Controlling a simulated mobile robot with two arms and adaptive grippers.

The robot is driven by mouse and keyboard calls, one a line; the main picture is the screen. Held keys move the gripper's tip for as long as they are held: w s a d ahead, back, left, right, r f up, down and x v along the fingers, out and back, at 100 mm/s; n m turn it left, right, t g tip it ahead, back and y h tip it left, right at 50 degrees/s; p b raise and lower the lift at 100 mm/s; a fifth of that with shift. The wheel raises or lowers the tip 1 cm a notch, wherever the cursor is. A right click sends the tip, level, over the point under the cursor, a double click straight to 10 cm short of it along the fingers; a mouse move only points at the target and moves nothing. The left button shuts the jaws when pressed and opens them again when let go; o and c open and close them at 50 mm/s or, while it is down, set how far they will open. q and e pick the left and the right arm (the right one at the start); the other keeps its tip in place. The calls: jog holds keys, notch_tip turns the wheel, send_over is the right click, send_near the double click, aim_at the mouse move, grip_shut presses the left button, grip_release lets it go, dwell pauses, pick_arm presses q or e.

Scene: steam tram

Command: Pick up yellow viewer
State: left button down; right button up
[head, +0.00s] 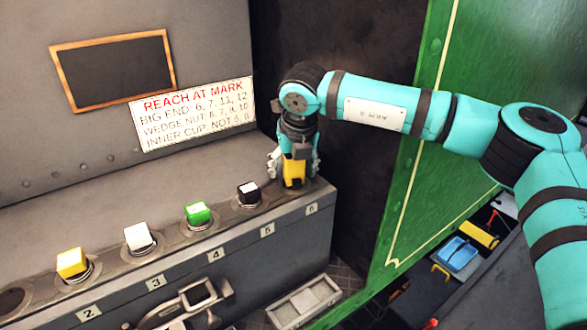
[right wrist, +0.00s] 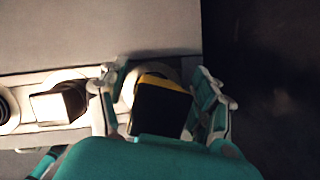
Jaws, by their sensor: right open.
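A yellow block with a dark face (head: 293,174) stands at the place numbered 6, at the right end of the grey ledge. In the right wrist view the yellow block (right wrist: 163,100) shows a mostly black face with a yellow edge. My right gripper (head: 294,163) is above it, pointing down, with its fingers apart on either side. In the right wrist view there is a gap beside the block, and finger contact is unclear. Another yellow block (head: 71,263) with a pale top stands near number 2. I cannot tell from shape which is the viewer. My left gripper is not in view.
A black block (head: 248,193), a green block (head: 198,213) and a white block (head: 138,236) stand in ringed seats along the ledge (head: 110,215). A sign (head: 195,115) hangs behind. A green panel (head: 440,195) rises at right. A blue tray (head: 457,253) lies below.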

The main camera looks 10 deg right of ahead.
grip_shut()
jog(key=shift+r, duration=0.1)
jog(key=shift+r, duration=0.1)
dwell(0.3)
